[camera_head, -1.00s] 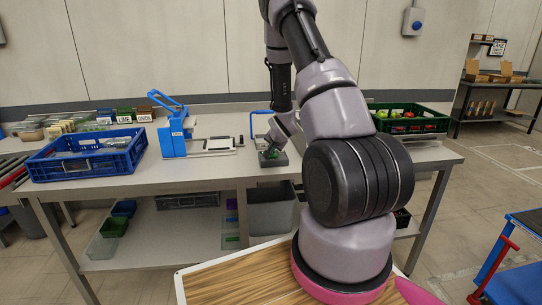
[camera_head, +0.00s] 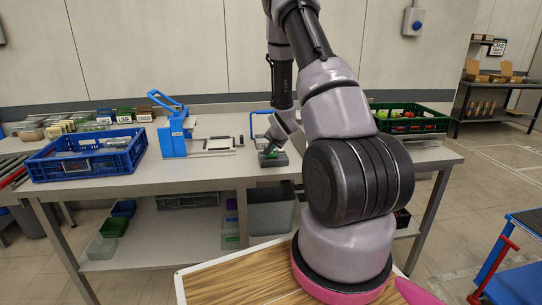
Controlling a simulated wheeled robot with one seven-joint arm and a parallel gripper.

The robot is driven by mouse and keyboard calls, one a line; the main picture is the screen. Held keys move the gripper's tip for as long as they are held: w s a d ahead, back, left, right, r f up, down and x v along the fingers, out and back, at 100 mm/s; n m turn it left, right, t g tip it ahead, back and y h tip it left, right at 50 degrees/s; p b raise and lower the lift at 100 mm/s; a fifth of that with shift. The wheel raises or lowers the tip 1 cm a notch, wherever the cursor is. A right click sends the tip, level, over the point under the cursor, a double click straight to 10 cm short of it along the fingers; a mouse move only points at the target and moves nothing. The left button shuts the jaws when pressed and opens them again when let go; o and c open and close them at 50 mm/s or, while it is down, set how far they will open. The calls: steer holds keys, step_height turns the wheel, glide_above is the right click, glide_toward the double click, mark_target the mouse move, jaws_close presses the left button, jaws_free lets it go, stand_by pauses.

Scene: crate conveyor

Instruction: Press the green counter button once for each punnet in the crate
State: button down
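The green counter button (camera_head: 270,155) sits on a small dark box (camera_head: 280,161) on the table, near the middle of its front edge. My gripper (camera_head: 271,147) is directly above the button, pointing down, at or very close to its top. It is too small to tell whether the fingers touch the button or are open or shut. A blue crate (camera_head: 50,172) stands on the left of the table with pale contents that I cannot count from here. A green crate (camera_head: 425,124) on the right of the table holds red and green produce, partly behind my arm.
A blue sealing device (camera_head: 174,138) and a flat scale-like device (camera_head: 215,146) stand between the blue crate and the button. Small labelled bins (camera_head: 124,117) line the back left. Bins stand on the lower shelf. A blue cart (camera_head: 515,270) is at the right.

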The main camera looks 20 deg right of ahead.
mark_target(271, 155)
steer(key=shift+r, duration=0.25)
steer(key=shift+r, duration=2.5)
